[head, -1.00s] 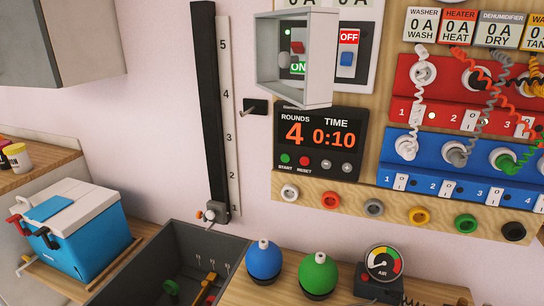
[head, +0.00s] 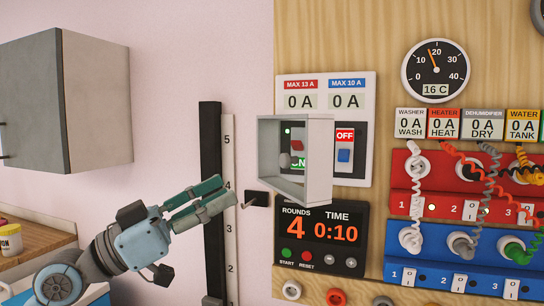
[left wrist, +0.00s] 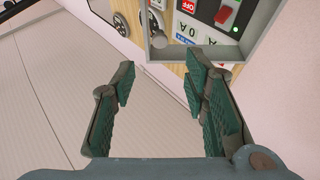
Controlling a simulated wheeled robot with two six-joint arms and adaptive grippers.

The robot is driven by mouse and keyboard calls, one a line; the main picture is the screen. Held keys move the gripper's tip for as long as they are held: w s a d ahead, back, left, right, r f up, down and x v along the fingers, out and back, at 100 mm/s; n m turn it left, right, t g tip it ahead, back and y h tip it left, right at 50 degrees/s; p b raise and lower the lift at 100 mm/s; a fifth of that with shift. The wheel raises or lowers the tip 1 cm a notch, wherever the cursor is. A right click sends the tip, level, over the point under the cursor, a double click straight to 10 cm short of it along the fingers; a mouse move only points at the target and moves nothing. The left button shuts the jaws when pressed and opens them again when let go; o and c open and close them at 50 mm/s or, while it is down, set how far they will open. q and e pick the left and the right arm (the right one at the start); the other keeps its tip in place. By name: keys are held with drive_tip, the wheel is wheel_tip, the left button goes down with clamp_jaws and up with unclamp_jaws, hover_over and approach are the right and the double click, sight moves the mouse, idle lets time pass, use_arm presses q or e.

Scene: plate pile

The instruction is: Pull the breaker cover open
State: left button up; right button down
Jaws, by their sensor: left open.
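The breaker cover (head: 322,165) is a grey box-like frame standing out from the breaker panel, in front of the red switch (head: 297,146). My right gripper is not in view.
A black wall block with a hook (head: 257,199) lies between my left gripper and the panel. The upright numbered scale (head: 229,240) is beside my fingers. A timer display (head: 320,238) is below the cover. A grey cabinet (head: 95,100) hangs at the upper left.

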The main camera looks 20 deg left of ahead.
sight(282, 163)
use_arm(q)
drive_tip(key=p+x, duration=0.3)
drive_tip(key=x, duration=0.8)
drive_tip(key=shift+s+d+f, duration=0.1)
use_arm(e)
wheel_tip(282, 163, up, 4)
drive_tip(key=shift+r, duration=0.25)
use_arm(q)
drive_tip(key=shift+c, duration=0.2)
clamp_jaws()
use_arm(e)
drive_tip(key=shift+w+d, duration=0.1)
